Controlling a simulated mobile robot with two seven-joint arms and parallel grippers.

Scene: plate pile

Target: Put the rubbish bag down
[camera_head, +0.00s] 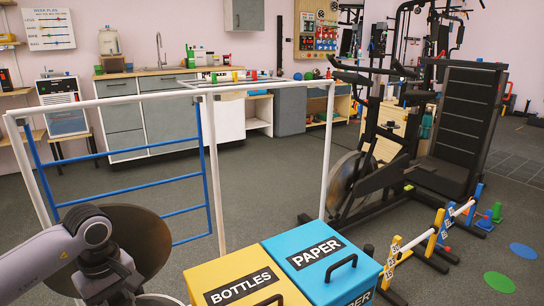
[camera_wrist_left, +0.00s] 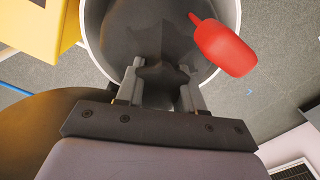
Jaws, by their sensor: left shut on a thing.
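The rubbish bag (camera_wrist_left: 150,35) is dark grey, with a gathered neck, in the left wrist view. My left gripper (camera_wrist_left: 163,85) is shut on the bag's neck, one finger on each side. The bag's body shows within the white round rim of a bin (camera_wrist_left: 88,45). I cannot tell whether the bag rests on the bottom or hangs. In the head view my left arm reaches in at the lower left, with its fingertips and the bag hidden. The white bin rim (camera_head: 158,300) just shows at the bottom edge. My right gripper is not in view.
A brown round surface (camera_head: 135,235) is beside my left arm. Yellow BOTTLES (camera_head: 220,275) and blue PAPER (camera_head: 290,245) boxes stand to the right. A white-and-blue frame (camera_head: 212,175) stands behind.

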